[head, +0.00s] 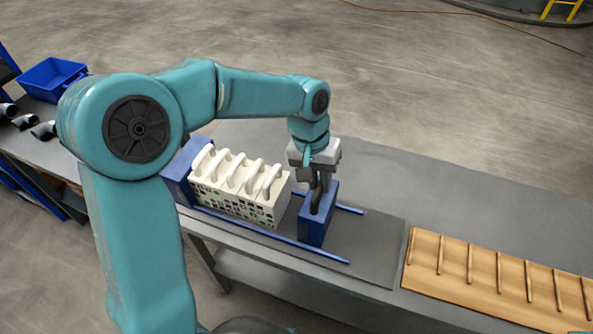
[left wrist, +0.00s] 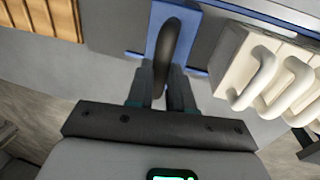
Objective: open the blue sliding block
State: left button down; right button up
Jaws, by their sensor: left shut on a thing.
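The blue sliding block (head: 315,228) stands on two blue rails at the right of a row of white plates (head: 238,188). A gap of bare base shows between the block and the nearest plate. The block has a dark curved handle on top, which shows in the left wrist view (left wrist: 166,50). My left gripper (head: 319,190) comes down from above and is shut on this handle. In the left wrist view the blue block (left wrist: 190,47) lies beyond the fingers, and the white plates with their handles are to the right. My right gripper is not in view.
A fixed blue end block (head: 180,172) stands at the left end of the plates. The front rail (head: 325,253) runs on past the sliding block to the right. A slatted wooden board (head: 480,275) lies at the right. A blue bin (head: 52,77) stands at the far left.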

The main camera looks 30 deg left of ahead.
aim_at(325, 198)
pick_arm(q)
jog(key=d, duration=0.2)
jog(key=w+d, duration=0.1)
jog(key=d, duration=0.1)
jog(key=shift+d, duration=0.35)
jog(key=c, duration=1)
grip_release()
jog(key=shift+r, duration=0.1)
jog(key=a+r, duration=0.1)
jog(key=r, duration=0.4)
jog(key=a+r, duration=0.1)
jog(key=r, duration=0.4)
jog(key=a+r, duration=0.1)
jog(key=r, duration=0.5)
jog(key=shift+s+p, duration=0.4)
